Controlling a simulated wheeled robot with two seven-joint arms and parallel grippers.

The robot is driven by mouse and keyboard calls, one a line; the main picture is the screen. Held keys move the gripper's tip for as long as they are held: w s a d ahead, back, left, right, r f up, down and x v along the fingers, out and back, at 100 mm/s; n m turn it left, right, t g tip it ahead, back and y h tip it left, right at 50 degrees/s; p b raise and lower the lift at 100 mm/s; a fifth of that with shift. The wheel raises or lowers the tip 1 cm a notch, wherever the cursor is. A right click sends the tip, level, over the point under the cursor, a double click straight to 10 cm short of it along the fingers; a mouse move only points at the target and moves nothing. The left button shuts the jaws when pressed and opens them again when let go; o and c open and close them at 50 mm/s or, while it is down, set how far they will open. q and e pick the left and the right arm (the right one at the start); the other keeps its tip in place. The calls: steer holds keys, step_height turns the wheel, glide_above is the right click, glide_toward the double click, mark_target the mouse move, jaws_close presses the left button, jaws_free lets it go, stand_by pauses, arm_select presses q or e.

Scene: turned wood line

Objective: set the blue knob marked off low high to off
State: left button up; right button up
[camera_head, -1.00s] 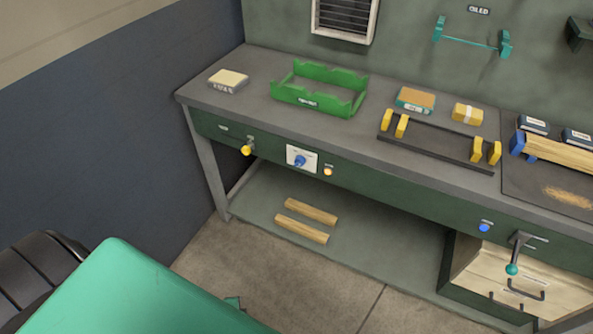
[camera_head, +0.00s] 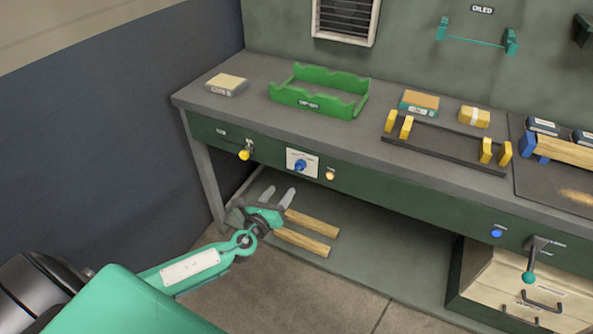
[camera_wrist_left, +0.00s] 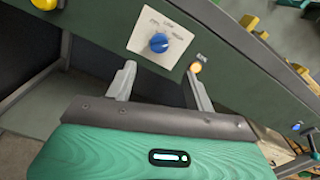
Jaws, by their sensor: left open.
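The blue knob (camera_head: 300,165) sits on a white plate (camera_head: 311,172) on the front of the green bench. In the left wrist view the knob (camera_wrist_left: 159,43) shows ahead of the fingers, with small markings around it too blurred to read surely. My left gripper (camera_head: 277,193) is open and empty, below and a little left of the knob and apart from it. In the left wrist view its two grey fingers (camera_wrist_left: 158,82) are spread with the plate beyond them. My right gripper is not in view.
A yellow knob (camera_head: 244,155) is left of the plate and a lit amber button (camera_head: 330,175) right of it. A blue button (camera_head: 496,233) and a lever (camera_head: 531,262) are farther right. Wood strips (camera_head: 303,243) lie on the lower shelf. A green tray (camera_head: 318,94) stands on the bench.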

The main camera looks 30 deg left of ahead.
mark_target(297, 169)
arm_select(q)
steer(key=w, duration=1)
steer(key=shift+w, duration=0.9)
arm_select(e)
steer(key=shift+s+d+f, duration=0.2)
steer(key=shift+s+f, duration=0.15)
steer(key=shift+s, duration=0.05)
arm_select(q)
steer(key=c, duration=1)
steer(key=shift+f, duration=0.1)
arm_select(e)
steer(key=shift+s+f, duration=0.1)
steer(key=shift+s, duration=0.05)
